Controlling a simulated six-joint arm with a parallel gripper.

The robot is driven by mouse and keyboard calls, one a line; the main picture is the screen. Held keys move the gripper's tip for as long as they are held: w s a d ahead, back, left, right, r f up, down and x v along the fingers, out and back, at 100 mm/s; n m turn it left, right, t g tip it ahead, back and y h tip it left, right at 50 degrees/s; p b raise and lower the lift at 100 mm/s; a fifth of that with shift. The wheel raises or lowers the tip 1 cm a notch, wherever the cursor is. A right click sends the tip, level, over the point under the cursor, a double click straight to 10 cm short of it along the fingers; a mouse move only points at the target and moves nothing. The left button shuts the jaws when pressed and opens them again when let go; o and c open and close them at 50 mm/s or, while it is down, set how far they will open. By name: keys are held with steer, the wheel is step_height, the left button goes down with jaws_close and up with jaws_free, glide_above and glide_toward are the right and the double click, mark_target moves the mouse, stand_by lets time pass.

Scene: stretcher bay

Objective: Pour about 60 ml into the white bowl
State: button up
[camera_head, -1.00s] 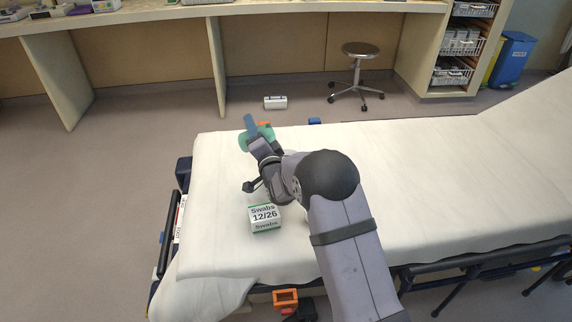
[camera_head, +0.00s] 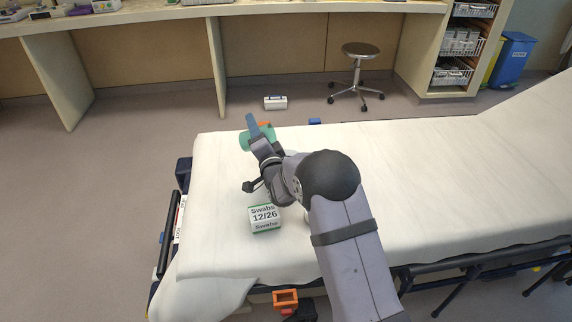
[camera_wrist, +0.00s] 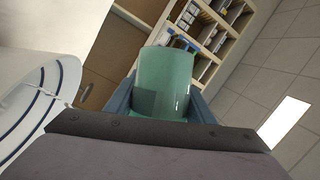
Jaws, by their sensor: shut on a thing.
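A green, smooth-sided cup (camera_head: 246,141) is held by my gripper (camera_head: 258,134) above the far left part of the bed. The cup also shows in the wrist view (camera_wrist: 165,75), between the two blue fingers, which are shut on it. It looks tilted there; its contents and any liquid are hidden. A large white curved surface with dark blue lines (camera_wrist: 30,85) stands close at the left of the wrist view; I cannot tell whether it is the white bowl. In the head view my arm hides most of what lies beneath it, and no bowl is clearly visible.
A swabs box (camera_head: 264,218) sits on the white-sheeted bed (camera_head: 430,190), just in front of my wrist. The bed's right side is clear. A stool (camera_head: 360,70), a counter and a blue bin (camera_head: 512,58) stand beyond the bed.

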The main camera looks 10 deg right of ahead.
steer(key=shift+r+m, duration=0.2)
steer(key=shift+m, duration=0.2)
steer(key=shift+s+d+f+m+t+b, duration=0.2)
steer(key=shift+d+m+t+b, duration=0.4)
steer(key=shift+b, duration=0.55)
steer(key=n+p, duration=0.1)
steer(key=a+n+g, duration=0.1)
steer(key=f+n+g+p, duration=0.1)
steer(key=shift+w+a+n+p, duration=0.25)
steer(key=shift+n+p, duration=0.1)
steer(key=shift+n, duration=0.05)
steer(key=f+n+g, duration=0.1)
steer(key=f+n, duration=0.1)
steer(key=shift+a+n+h+p, duration=0.1)
steer(key=shift+n+h+p, duration=0.2)
steer(key=shift+n+h, duration=0.1)
steer(key=shift+a, duration=0.1)
stand_by(1.5)
